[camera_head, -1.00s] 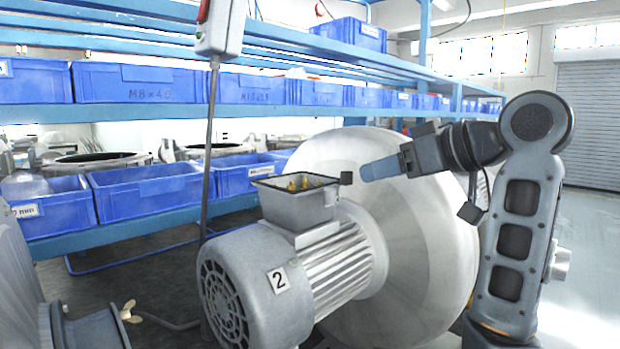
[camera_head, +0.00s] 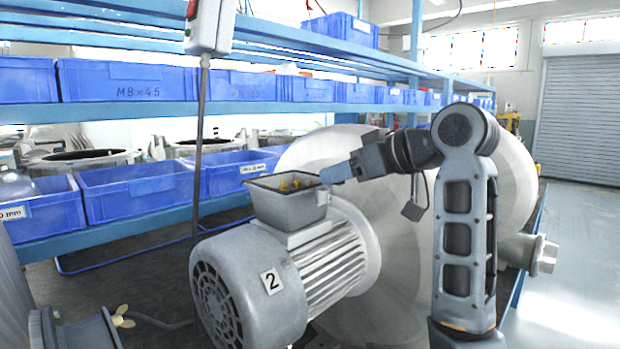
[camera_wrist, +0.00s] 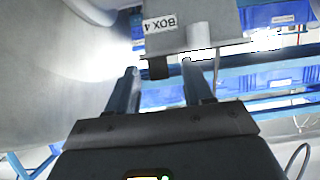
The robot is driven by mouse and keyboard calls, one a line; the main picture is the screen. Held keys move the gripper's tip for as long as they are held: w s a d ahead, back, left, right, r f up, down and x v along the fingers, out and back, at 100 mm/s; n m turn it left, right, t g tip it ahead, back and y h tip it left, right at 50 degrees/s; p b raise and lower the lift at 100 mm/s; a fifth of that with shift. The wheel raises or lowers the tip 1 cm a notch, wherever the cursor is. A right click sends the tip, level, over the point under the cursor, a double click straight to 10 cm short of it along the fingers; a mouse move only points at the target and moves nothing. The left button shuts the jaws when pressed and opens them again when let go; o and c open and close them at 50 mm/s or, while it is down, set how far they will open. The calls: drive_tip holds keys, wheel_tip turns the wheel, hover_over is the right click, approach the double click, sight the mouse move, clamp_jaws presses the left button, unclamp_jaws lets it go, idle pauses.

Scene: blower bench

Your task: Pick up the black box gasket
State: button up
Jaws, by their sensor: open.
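An open-topped grey terminal box (camera_head: 285,208) sits on the motor marked 2, with yellowish parts inside. A dark rim runs along its top edge; I cannot clearly tell the black gasket from the box's own edge. In the wrist view the box (camera_wrist: 196,32) carries a "BOX 4" label, and a small black tab (camera_wrist: 158,68) juts from its edge. It looks like part of the gasket. My gripper (camera_head: 326,175) is at the box's right top corner and hides that corner. In the wrist view my gripper (camera_wrist: 160,67) is open, with the tab between its fingertips.
The grey motor (camera_head: 270,285) is in front of a large round blower housing (camera_head: 375,260). Blue shelves with blue bins (camera_head: 140,190) stand behind. A pendant control box (camera_head: 210,25) hangs on a pole at the left. Open floor (camera_head: 580,240) lies at the right.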

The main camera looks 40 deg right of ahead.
drive_tip(key=shift+c, duration=0.3)
clamp_jaws()
idle(0.3)
